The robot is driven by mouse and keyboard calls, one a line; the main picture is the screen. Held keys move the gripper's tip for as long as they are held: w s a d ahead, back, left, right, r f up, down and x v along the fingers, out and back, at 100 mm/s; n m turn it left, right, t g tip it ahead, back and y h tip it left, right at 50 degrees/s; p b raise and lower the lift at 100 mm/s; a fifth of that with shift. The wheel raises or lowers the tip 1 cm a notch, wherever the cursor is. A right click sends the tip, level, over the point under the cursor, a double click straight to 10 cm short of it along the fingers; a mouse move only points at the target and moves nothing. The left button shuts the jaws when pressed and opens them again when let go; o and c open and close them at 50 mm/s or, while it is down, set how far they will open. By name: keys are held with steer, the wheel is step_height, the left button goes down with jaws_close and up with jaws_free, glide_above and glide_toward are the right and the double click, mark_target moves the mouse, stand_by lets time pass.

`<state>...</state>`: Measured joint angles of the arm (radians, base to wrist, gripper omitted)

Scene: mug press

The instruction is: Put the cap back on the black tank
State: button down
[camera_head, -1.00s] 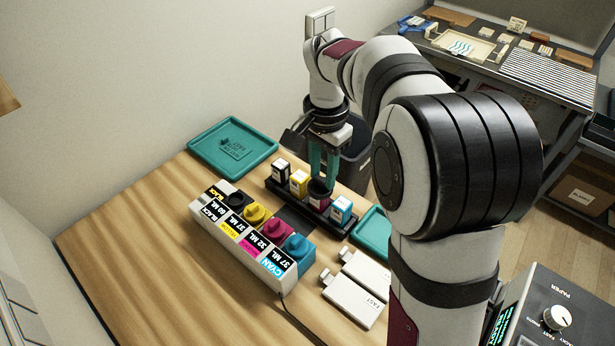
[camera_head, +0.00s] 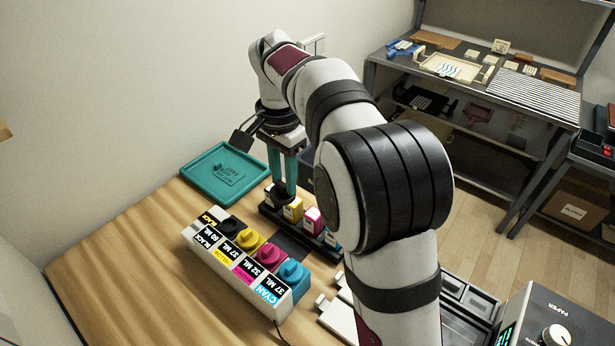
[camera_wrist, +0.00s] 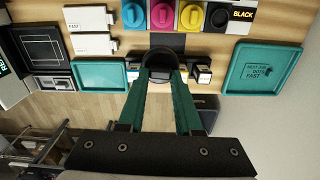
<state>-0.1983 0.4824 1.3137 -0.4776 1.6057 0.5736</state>
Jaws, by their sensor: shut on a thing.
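The black tank (camera_head: 231,225) is at the far end of a row of ink tanks. Its top looks dark, and I cannot make out its detail. In the wrist view, the black tank (camera_wrist: 219,17) is at the top, right of the yellow one. My gripper (camera_head: 283,190) points down near the far end of the bottle rack. In the wrist view, my gripper (camera_wrist: 160,75) is shut on a round black thing, which looks like the black cap (camera_wrist: 158,58). The cap is between the teal fingertips, apart from the tank. It hides part of the rack behind it.
Yellow (camera_head: 249,240), magenta (camera_head: 268,254) and cyan (camera_head: 291,272) tanks continue the row. Small bottles, including a magenta one (camera_head: 312,220), stand in a black rack beside the tanks. A teal tray (camera_head: 222,172) lies at the back. The wood to the left is clear.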

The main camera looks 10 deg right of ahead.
steer(key=w+a+f+m, duration=0.2)
steer(key=a+f+m, duration=0.25)
steer(key=a, duration=0.25)
steer(key=w+a+f+m, duration=0.3)
steer(key=a+m, duration=0.3)
steer(key=shift+m, duration=0.35)
steer(key=shift+a+f, duration=0.1)
steer(key=shift+f, duration=3.3)
steer(key=shift+f, duration=0.15)
steer(key=c, duration=0.5)
jaws_free()
steer(key=o, duration=0.5)
steer(key=shift+c, duration=0.2)
